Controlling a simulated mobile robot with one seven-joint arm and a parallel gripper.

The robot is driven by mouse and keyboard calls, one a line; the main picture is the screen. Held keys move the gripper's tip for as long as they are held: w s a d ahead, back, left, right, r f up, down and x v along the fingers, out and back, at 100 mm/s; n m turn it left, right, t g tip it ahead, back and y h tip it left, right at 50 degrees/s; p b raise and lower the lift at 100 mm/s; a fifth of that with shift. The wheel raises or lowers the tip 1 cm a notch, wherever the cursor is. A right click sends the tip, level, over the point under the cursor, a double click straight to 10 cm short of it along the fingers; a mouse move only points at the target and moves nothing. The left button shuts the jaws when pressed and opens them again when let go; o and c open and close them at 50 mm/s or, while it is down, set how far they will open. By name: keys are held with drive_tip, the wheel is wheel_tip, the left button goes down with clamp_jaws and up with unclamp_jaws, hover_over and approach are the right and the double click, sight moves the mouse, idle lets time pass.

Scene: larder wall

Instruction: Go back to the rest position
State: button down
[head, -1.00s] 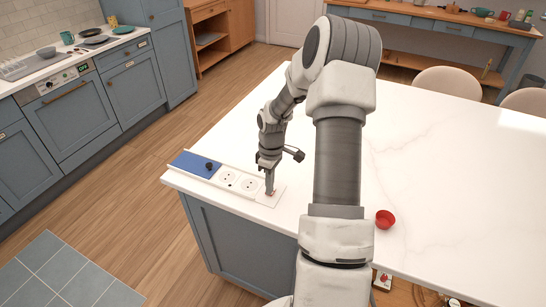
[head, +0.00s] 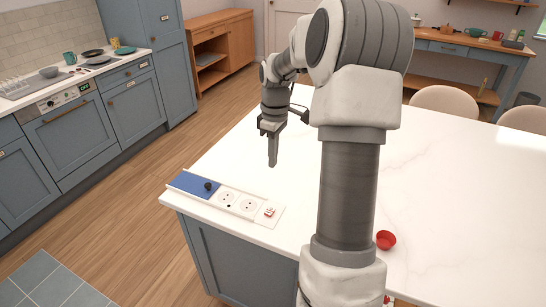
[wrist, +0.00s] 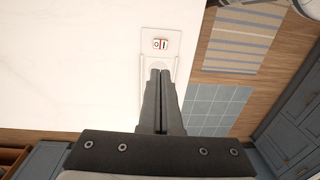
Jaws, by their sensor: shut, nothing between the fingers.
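My gripper (head: 273,163) is shut and empty. It hangs pointing down above the white island top, behind the panel strip and clear of it. In the wrist view my gripper's fingertips (wrist: 160,72) are together, with the panel partly hidden behind them. The panel strip (head: 236,212) lies along the island's near left edge. It has a blue section with a black knob, two round sockets and a switch plate with a red and white rocker switch (head: 269,212). The switch also shows in the wrist view (wrist: 161,44), beyond the fingertips.
Two pale chairs (head: 444,101) stand at the far side. Blue counters with dishes line the left wall. Much of the island top is bare.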

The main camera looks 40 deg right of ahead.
idle(0.4)
drive_tip(key=s+a+r+m+t+h+b, duration=0.1)
drive_tip(key=s+a+r, duration=0.4)
drive_tip(key=a, duration=0.4)
drive_tip(key=s+a+r+m+t, duration=0.1)
drive_tip(key=s+a+r, duration=0.1)
drive_tip(key=a+r, duration=0.6)
drive_tip(key=s+a+m+t+p, duration=0.1)
drive_tip(key=s+a+m+t, duration=0.2)
drive_tip(key=s, duration=1)
drive_tip(key=shift+s+a+f+m+t, duration=0.2)
drive_tip(key=shift+s+a+m+t, duration=0.25)
drive_tip(key=shift+a, duration=1)
drive_tip(key=shift+w, duration=0.1)
